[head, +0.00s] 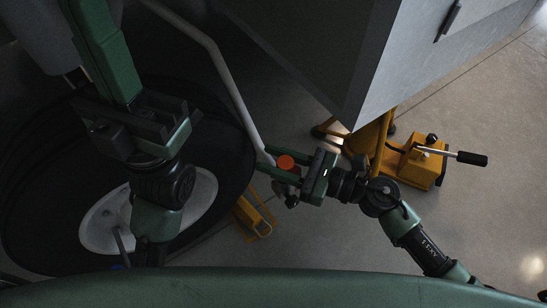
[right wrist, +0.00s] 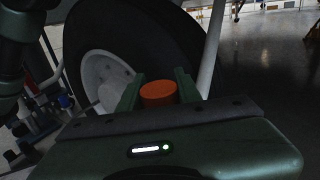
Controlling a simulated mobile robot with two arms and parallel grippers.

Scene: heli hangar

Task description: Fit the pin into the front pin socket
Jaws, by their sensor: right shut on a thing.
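My right gripper (head: 283,168) is shut on the pin, whose round orange head (head: 286,162) shows between the fingers. In the right wrist view the orange pin head (right wrist: 158,93) sits between the two green fingers, which press on its sides. The pin's lower part is hidden. The gripper and pin are beside the lower end of a grey bar (head: 232,88); I cannot tell whether they touch. I cannot make out the front pin socket. My left gripper (head: 106,50) is high at the upper left, near the camera, and its jaws are not clear.
A large black wheel (head: 40,205) with a white hub stands at the left. A grey box-like body (head: 410,60) overhangs the upper right. A small yellow frame (head: 256,218) lies below. Floor at right is clear.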

